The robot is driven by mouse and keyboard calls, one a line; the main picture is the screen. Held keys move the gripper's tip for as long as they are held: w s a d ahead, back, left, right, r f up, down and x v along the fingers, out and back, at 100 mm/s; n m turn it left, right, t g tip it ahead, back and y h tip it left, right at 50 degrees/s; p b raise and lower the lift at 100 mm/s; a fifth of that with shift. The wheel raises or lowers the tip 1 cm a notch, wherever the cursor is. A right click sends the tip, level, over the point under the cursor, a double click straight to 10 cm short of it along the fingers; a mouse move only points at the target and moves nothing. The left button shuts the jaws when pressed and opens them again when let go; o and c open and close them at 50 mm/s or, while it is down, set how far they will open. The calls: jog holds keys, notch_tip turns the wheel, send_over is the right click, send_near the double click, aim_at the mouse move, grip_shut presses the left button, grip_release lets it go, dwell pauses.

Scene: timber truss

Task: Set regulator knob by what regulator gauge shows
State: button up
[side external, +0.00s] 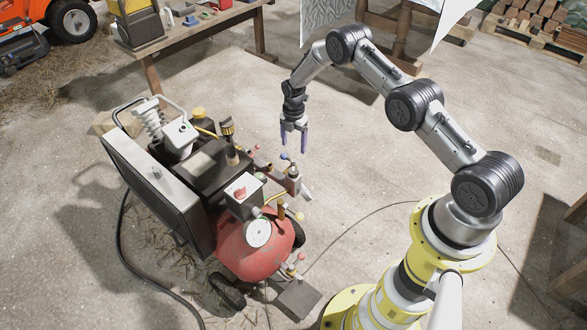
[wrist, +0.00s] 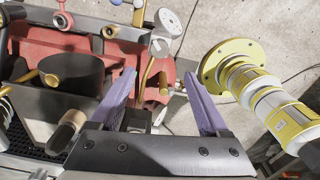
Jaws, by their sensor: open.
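A compressor with a red tank (side external: 262,258) stands on the floor at the left in the side view. A round white gauge (side external: 258,232) sits on its front. Its needle reading is too small to tell. In the wrist view a white dial (wrist: 168,22) shows at the top, with a smaller pale dial (wrist: 160,47) below it. I cannot tell which is the regulator gauge. A red knob (side external: 241,192) sits on a pale-faced box; I cannot tell whether it is the regulator knob. My gripper (side external: 294,140) is open and empty, pointing down above the valve fittings (side external: 292,172). Its purple fingers (wrist: 160,75) are apart.
Several small coloured handles and a brass-topped pipe (side external: 228,130) stick up near my gripper. A black hose (side external: 123,240) lies on the floor at the left. A wooden bench (side external: 190,35) stands behind. The concrete floor right of the compressor is mostly clear.

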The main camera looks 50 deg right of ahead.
aim_at(294, 171)
notch_tip(294, 171, down, 13)
jog(key=shift+f, duration=0.1)
dwell(0.4)
grip_shut()
dwell(0.4)
